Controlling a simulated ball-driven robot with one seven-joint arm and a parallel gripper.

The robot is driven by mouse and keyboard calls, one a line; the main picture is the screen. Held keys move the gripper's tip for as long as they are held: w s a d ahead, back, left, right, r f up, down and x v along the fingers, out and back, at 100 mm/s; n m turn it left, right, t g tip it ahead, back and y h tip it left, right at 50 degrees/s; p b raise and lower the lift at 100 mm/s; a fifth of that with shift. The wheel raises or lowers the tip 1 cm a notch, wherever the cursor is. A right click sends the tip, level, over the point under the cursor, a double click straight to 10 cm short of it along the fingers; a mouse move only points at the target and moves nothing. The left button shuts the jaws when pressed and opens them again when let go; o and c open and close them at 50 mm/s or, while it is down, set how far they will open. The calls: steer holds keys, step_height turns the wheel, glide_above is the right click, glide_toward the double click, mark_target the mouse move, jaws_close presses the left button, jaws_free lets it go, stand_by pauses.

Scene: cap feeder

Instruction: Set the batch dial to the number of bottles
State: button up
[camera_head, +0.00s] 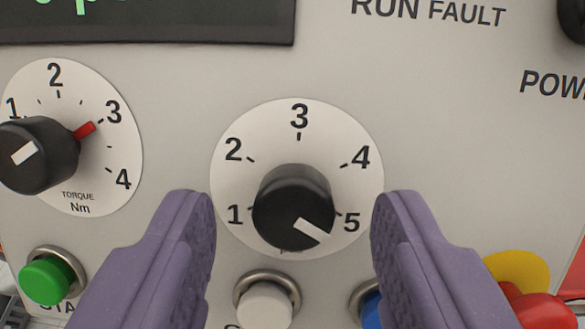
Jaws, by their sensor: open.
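The batch dial is a black knob (291,205) on a round white scale plate (300,140) marked 1 to 5. The white line on the knob points to the lower right, at or slightly below the 5. The lettering under the knob is mostly hidden. My gripper (292,215) is open, with one purple finger on each side of the dial. The fingers appear apart from the knob. No bottles are in view.
A torque dial (38,155) with a red marker near 3 is at left. Below are a green button (47,280), a white button (266,305) and a partly hidden blue button (371,308). A red emergency-style button (535,305) is at lower right. A dark display (150,25) is above.

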steer(key=shift+w+f, duration=0.2)
steer(key=shift+w, duration=0.4)
jaws_close()
steer(key=shift+r+n, duration=0.1)
steer(key=shift+n, duration=0.3)
steer(key=n+y+p, duration=0.1)
steer(key=n+p, duration=0.1)
steer(key=n, duration=0.3)
steer(key=shift+d+r+g, duration=0.1)
steer(key=shift+d+g, duration=0.05)
steer(key=shift+g, duration=0.15)
steer(key=n+g+y+p, duration=0.1)
steer(key=n+p, duration=0.1)
steer(key=n, duration=0.5)
steer(key=n+g, duration=0.1)
steer(key=n, duration=0.2)
steer(key=n+p, duration=0.1)
steer(key=n, duration=0.2)
steer(key=shift+w+r+g, duration=0.1)
steer(key=shift+w+g, duration=0.05)
steer(key=shift+g, duration=0.25)
steer(key=n+g, duration=0.1)
steer(key=n, duration=0.4)
steer(key=shift+n, duration=0.3)
steer(key=shift+p, duration=0.3)
